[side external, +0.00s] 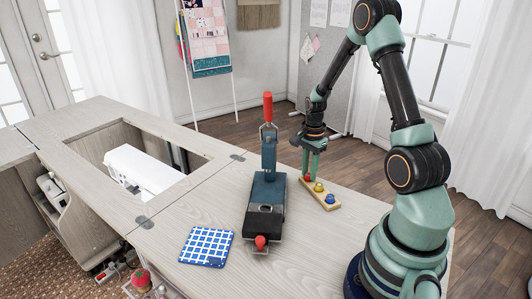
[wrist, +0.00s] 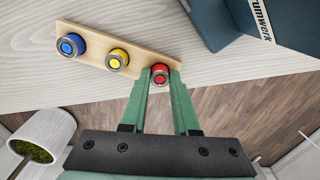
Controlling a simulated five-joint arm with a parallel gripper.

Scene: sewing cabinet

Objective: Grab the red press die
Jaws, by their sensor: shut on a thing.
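The red press die (wrist: 160,75) sits at one end of a wooden holder (wrist: 92,44) in the wrist view, between my gripper's fingertips. My gripper (wrist: 160,78) is shut on it, one green finger on each side. In the side view my gripper (side external: 312,175) points down at the far end of the holder (side external: 329,205), and the red die (side external: 307,178) shows partly behind the fingers. The die appears still at the holder; I cannot tell whether it is lifted slightly.
A yellow die (side external: 318,187) and a blue die (side external: 329,198) stand beside it in the holder. A dark press (side external: 264,205) with a red-handled lever stands to the left. A blue checked cloth (side external: 206,246) lies on the table. A white machine (side external: 145,172) sits in the cabinet opening.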

